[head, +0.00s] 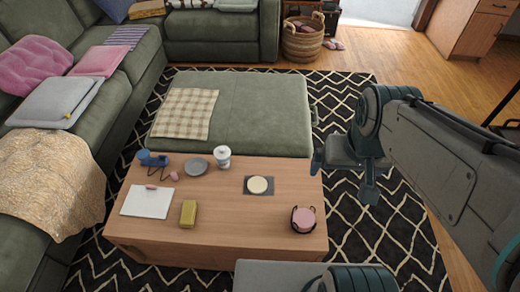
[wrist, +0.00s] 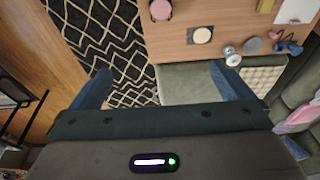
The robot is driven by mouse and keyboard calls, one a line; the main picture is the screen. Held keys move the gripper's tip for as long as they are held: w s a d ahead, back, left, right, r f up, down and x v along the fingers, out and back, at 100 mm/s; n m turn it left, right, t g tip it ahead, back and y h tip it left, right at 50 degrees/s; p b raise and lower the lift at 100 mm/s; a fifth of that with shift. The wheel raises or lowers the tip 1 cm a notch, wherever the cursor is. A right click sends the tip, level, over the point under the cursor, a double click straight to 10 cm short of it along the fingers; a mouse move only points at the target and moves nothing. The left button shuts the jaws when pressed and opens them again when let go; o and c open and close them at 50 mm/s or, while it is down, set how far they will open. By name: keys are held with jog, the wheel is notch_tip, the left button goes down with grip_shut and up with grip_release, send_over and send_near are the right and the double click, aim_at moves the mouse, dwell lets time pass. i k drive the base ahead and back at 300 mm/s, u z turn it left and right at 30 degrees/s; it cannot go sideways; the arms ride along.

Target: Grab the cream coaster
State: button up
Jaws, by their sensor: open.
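The cream coaster (head: 257,185) is a pale round disc lying on a dark grey square (head: 268,191) on the wooden coffee table (head: 235,240). In the wrist view the coaster (wrist: 202,36) is at the upper middle, beyond my fingers and a little right of centre. My gripper (head: 344,177) is open and empty. It hangs to the right of the table, above the patterned rug, apart from the coaster. Both fingers also show in the wrist view (wrist: 161,68), spread wide.
A black holder with pink coasters (head: 303,220) stands at the table's right front. A white jar (head: 222,157), grey dish (head: 197,166), blue object (head: 152,159), yellow block (head: 188,213) and white pad (head: 147,202) occupy the left. A green ottoman (head: 260,115) adjoins the table's back.

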aim_at(256, 185)
jog(key=k, duration=1.3)
jog(key=u, duration=0.85)
jog(key=i, duration=1.55)
jog(key=z, duration=0.85)
